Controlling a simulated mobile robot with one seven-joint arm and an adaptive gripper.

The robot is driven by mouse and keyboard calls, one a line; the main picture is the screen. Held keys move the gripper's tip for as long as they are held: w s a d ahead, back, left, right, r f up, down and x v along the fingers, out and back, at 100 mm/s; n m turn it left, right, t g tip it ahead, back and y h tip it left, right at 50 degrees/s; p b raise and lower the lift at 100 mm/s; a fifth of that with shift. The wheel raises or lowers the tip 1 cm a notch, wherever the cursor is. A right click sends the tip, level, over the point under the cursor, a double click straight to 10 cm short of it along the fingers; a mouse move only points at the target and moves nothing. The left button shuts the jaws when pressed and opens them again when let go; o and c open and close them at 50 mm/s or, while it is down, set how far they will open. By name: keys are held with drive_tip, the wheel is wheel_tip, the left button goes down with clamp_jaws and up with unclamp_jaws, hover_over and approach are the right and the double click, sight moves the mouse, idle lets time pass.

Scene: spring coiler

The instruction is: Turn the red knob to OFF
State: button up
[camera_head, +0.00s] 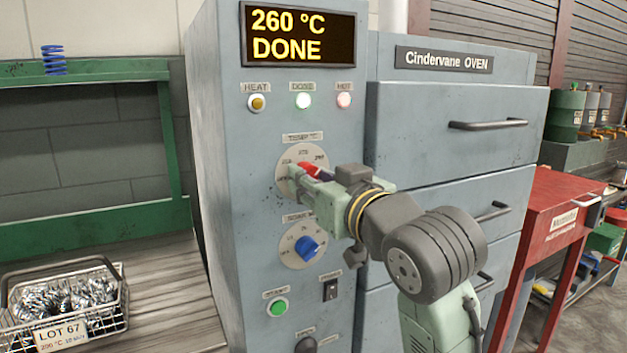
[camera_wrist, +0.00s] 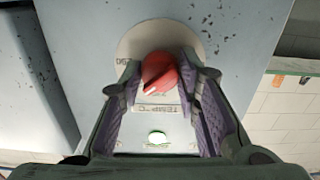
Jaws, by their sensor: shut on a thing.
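The red knob (camera_head: 308,170) sits on a round pale dial on the oven's grey control panel (camera_head: 240,190), under a small label. In the head view my gripper (camera_head: 316,176) is at the knob and hides part of it and of the dial. In the wrist view the red knob (camera_wrist: 160,71) lies between the two finger pads of my gripper (camera_wrist: 162,80), which is shut on it. The dial's markings are partly hidden, so I cannot tell which mark the knob points to. The display (camera_head: 298,35) reads 260 °C DONE.
A blue knob (camera_head: 307,248) is just below, with a black switch (camera_head: 330,290) and a green button (camera_head: 278,307) under it. Oven drawers with bar handles (camera_head: 487,125) are at right. A wire basket of springs (camera_head: 62,305) stands on the bench at left.

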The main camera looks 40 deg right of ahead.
drive_tip(key=shift+n+b, duration=4.4)
drive_tip(key=shift+n, duration=10.2)
drive_tip(key=shift+r+n, duration=0.1)
drive_tip(key=shift+n, duration=0.2)
drive_tip(key=o, duration=1.2)
drive_tip(key=shift+c, duration=0.2)
drive_tip(key=shift+s+r, duration=0.1)
drive_tip(key=shift+s, duration=0.05)
